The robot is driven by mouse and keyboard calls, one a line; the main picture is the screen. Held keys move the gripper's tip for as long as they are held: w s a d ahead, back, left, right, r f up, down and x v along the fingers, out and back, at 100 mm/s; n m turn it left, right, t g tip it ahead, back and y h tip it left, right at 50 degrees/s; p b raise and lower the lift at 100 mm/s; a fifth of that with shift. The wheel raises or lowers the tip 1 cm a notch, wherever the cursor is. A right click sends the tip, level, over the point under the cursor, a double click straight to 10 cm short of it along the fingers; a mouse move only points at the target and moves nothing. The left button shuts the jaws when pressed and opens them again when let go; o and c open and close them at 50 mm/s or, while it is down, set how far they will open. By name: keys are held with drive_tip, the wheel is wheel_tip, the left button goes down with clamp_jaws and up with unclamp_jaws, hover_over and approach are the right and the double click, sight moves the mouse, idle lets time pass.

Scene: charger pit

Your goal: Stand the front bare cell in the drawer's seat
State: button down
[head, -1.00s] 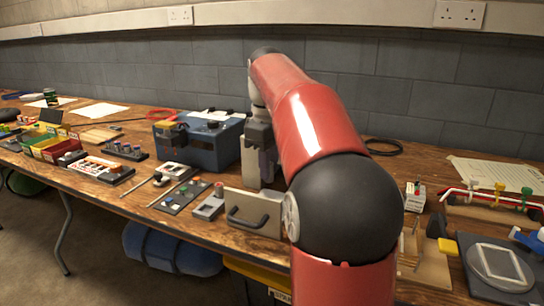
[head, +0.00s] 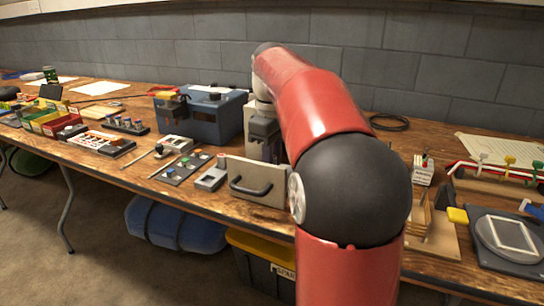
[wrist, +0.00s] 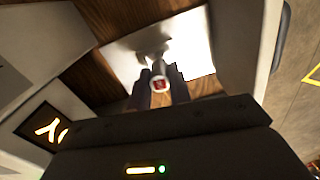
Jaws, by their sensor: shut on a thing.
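My gripper (wrist: 160,88) is shut on a small round cell with a pale rim and a red mark on its end (wrist: 160,84), seen end-on between the dark fingers in the wrist view. In the head view my gripper's dark body (head: 263,130) is just behind the drawer, whose pale front (head: 272,178) has a dark handle. The fingertips and the cell are hidden there. In the wrist view a bright white surface (wrist: 200,52) lies beyond the fingers, with a grey shape behind the cell. I cannot make out the seat or whether the cell touches it.
A blue box (head: 215,120) stands left of the gripper. A grey device (head: 212,178) and a switch panel (head: 182,168) lie left of the drawer front. A board with upright slats (head: 430,235) is at right. In the wrist view pale walls flank the gripper, with a dark display (wrist: 45,127) at left.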

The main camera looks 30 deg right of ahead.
drive_tip(key=shift+f, duration=0.75)
idle(1.1)
drive_tip(key=c, duration=1.2)
unclamp_jaws()
drive_tip(key=shift+r+p, duration=1.7)
drive_tip(key=shift+r, duration=1.8)
